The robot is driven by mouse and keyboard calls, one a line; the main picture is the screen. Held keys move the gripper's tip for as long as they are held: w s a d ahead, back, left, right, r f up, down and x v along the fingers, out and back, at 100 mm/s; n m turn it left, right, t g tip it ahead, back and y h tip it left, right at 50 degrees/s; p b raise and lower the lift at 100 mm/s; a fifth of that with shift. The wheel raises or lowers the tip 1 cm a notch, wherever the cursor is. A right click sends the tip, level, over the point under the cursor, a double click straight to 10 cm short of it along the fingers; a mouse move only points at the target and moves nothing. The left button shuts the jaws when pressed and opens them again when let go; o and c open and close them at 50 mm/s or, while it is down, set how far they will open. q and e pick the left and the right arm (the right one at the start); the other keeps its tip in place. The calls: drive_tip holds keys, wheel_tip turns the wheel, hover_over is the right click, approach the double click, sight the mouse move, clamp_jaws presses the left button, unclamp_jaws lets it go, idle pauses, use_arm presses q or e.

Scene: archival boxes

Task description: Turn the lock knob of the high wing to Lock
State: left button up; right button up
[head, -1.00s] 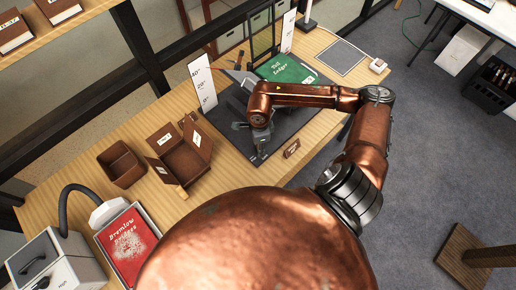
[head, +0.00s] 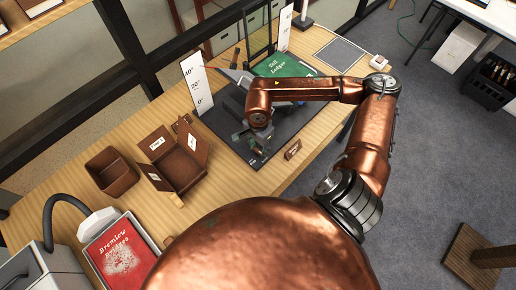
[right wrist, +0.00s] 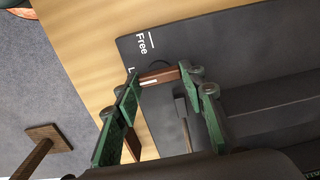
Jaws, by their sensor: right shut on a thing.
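My right gripper (right wrist: 160,75) has its green fingers closed on the lock knob (right wrist: 158,77), a small reddish-brown bar with a white line. The printed word "Free" (right wrist: 142,43) is beside it on the dark board, and a second label starting with "L" is mostly hidden by a finger. In the head view my right gripper (head: 255,150) is low at the front edge of the dark cradle (head: 220,122), and my copper arm covers part of it. The knob is too hidden there to make out. My left gripper is out of view.
A green book, "Toll Ledger" (head: 284,64), lies at the cradle's far end. An angle scale (head: 195,85) stands behind it. Open brown boxes (head: 185,165) and a red book (head: 120,250) are to the left. A grey mat (head: 340,54) lies at the right.

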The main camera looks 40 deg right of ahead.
sight(258, 151)
idle(0.3)
drive_tip(key=o, duration=1.2)
drive_tip(key=shift+c, duration=0.2)
drive_tip(key=shift+r, duration=0.15)
wheel_tip(258, 151, up, 12)
